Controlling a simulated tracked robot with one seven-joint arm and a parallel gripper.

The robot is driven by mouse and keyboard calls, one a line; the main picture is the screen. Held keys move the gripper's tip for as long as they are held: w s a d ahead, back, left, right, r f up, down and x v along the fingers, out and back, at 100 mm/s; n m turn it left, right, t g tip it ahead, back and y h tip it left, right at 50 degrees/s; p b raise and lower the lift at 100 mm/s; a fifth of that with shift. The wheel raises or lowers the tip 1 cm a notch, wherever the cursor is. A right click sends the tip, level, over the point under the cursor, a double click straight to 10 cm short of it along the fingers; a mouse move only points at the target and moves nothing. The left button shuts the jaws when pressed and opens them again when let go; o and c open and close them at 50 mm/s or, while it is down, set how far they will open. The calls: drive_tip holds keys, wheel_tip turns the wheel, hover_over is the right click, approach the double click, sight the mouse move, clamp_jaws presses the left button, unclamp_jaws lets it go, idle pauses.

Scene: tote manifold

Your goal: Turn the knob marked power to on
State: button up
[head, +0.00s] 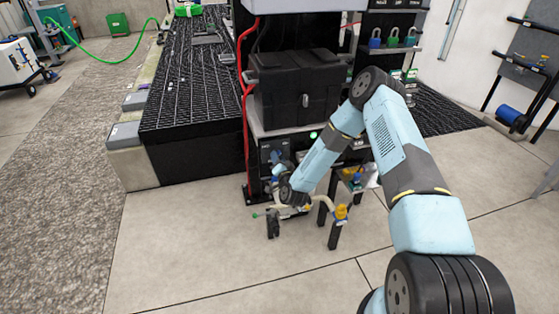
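A dark panel (267,148) is set below a grey shelf on the black stand, left of my forearm. Small blue shapes show on it, too small to tell apart. No knob and no "power" marking can be made out. My light blue arm reaches from the lower right, over an elbow, and down to the panel's front.
A green light (313,134) glows right of the panel. A black case (296,90) sits on the shelf above. A red cable (242,95) runs down the stand's left side. Pale pipework with a yellow fitting (341,212) stands below my wrist. The front floor is clear.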

drive_tip(key=shift+s, duration=0.1)
drive_tip(key=v, duration=1.3)
drive_tip(key=shift+s, duration=0.3)
